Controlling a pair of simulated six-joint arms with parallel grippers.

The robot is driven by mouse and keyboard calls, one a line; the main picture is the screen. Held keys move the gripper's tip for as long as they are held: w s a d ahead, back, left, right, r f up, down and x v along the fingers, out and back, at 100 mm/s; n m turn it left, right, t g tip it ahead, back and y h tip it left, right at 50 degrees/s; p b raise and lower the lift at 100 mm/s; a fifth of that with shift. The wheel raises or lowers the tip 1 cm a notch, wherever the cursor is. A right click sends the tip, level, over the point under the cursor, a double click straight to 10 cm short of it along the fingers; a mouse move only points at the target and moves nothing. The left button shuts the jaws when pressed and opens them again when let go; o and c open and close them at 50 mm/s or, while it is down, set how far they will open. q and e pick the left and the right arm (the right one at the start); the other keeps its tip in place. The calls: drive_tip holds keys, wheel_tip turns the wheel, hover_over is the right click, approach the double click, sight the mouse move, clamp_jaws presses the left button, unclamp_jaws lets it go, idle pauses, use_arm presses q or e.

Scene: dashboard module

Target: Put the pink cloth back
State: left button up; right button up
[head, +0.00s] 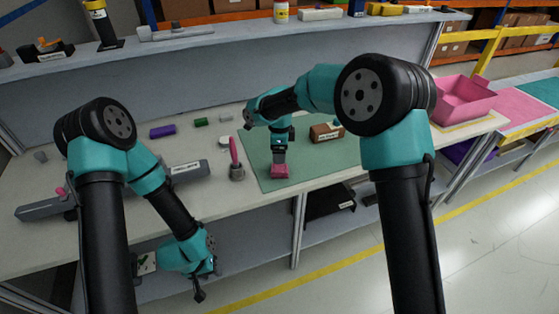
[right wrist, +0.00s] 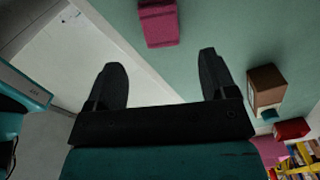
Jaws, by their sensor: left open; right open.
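The pink cloth (head: 280,171), a small folded block, lies on the green mat (head: 345,156) near its front edge. It also shows in the right wrist view (right wrist: 159,24), ahead of the fingertips and not between them. My right gripper (head: 279,160) is open and empty, just above or beside the cloth; I cannot tell whether it touches. Its two spread fingers show in the right wrist view (right wrist: 162,72). My left gripper (head: 202,284) hangs low in front of the table's front edge, apart from the cloth.
A brown box (head: 327,132) stands on the mat behind the cloth. A long grey bar (head: 125,188) lies further left. A pink bin (head: 463,100) stands at the table's right end.

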drive_tip(key=shift+r, duration=1.55)
